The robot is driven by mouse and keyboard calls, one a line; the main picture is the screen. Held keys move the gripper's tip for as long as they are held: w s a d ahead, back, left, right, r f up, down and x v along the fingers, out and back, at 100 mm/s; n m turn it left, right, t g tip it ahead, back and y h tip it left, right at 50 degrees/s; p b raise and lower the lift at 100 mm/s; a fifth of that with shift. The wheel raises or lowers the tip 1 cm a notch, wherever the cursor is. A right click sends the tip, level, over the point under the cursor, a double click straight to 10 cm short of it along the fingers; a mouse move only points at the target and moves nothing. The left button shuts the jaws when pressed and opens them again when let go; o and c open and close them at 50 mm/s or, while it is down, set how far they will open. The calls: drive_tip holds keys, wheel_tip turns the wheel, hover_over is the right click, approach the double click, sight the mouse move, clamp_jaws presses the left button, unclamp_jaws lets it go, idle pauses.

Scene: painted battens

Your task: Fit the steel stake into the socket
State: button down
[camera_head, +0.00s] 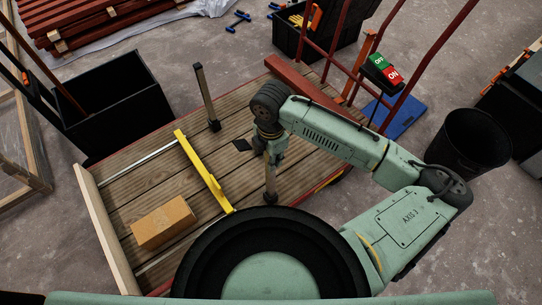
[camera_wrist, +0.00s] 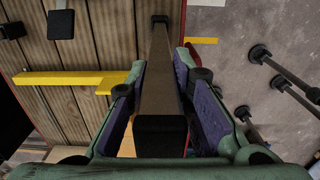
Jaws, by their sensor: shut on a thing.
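The steel stake (camera_head: 270,179) is a brownish-grey square post with black ends. My gripper (camera_head: 268,153) is shut on its upper part and holds it roughly upright over the near edge of the plank deck (camera_head: 165,180). In the wrist view the stake (camera_wrist: 160,75) runs away between the two fingers, its black top cap close to the camera. A black socket-like foot (camera_head: 270,198) shows at its lower end in the head view and as a dark block (camera_wrist: 160,19) in the wrist view. I cannot tell how deep the stake sits in it.
Another stake (camera_head: 205,92) stands at the deck's far edge. A yellow bar (camera_head: 205,172) lies across the deck left of my gripper, with a cardboard box (camera_head: 163,222) beyond it. A red rail (camera_head: 300,83) and an on/off switch box (camera_head: 385,68) are at the right end.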

drive_tip(key=shift+f+b, duration=0.5)
drive_tip(key=shift+f, duration=0.2)
drive_tip(key=c, duration=1.3)
unclamp_jaws()
drive_tip(key=shift+c, duration=0.2)
drive_tip(key=shift+r, duration=0.1)
wheel_tip(320, 180, up, 12)
drive_tip(key=shift+f, duration=0.1)
